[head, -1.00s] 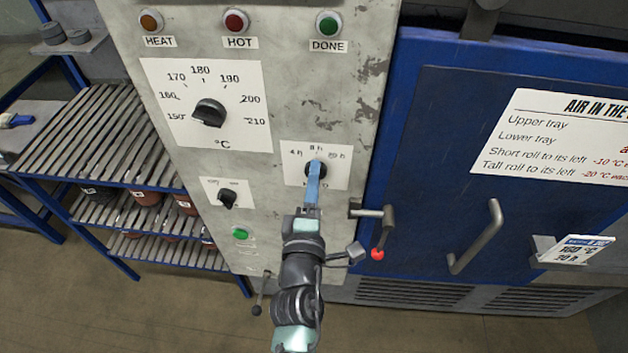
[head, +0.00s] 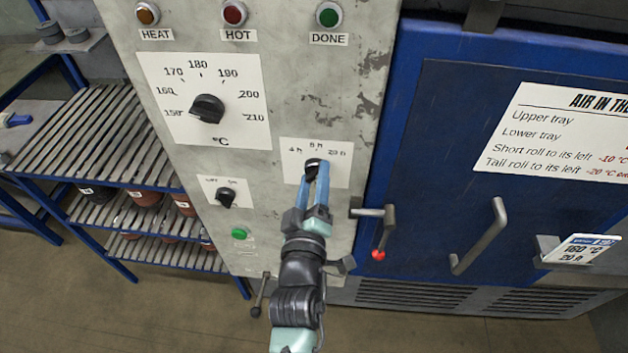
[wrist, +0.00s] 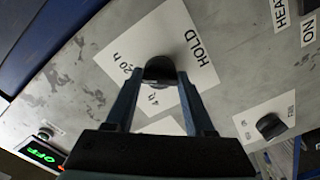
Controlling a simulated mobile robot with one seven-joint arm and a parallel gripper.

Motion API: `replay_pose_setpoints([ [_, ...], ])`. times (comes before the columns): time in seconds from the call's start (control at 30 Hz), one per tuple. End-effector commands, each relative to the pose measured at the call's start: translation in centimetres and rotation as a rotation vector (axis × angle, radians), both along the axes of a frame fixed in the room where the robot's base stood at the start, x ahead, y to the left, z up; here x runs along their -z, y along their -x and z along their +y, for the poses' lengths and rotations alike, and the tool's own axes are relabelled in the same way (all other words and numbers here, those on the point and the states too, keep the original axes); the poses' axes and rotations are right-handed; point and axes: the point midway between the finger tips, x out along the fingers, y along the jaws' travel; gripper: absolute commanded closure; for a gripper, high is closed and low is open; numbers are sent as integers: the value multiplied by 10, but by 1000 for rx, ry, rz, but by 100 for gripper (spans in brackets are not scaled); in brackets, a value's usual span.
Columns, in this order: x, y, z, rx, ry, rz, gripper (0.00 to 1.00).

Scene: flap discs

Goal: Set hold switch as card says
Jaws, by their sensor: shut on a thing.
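The hold switch (head: 313,166) is a black knob on a white plate marked 4 h, 8 h and 20 h, on the grey control panel. My gripper (head: 318,178) has its blue fingers on either side of this knob and is shut on it. In the wrist view the knob (wrist: 159,69) sits between the two fingertips, with HOLD and 20 h readable beside it. The fingers partly hide the knob, and I cannot tell which mark it points to. The card (head: 580,250) at the right reads 160 °C, 20 h.
A temperature knob (head: 208,108) points left of its scale's middle, near 160. A smaller knob (head: 226,197) and green button (head: 239,233) are left of my gripper. A red-tipped door handle (head: 384,232) stands close to its right.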

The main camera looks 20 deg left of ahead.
Motion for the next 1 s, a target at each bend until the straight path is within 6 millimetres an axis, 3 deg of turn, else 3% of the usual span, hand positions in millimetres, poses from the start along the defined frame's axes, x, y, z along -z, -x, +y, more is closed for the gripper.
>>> replay_pose_setpoints([
  [0.3,1,0,0,0,-108,33,100],
  [0.8,1,0,0,0,-129,39,100],
  [0.83,1,0,0,0,-129,39,43],
  [1.0,0,0,0,-1,-128,38,16],
])
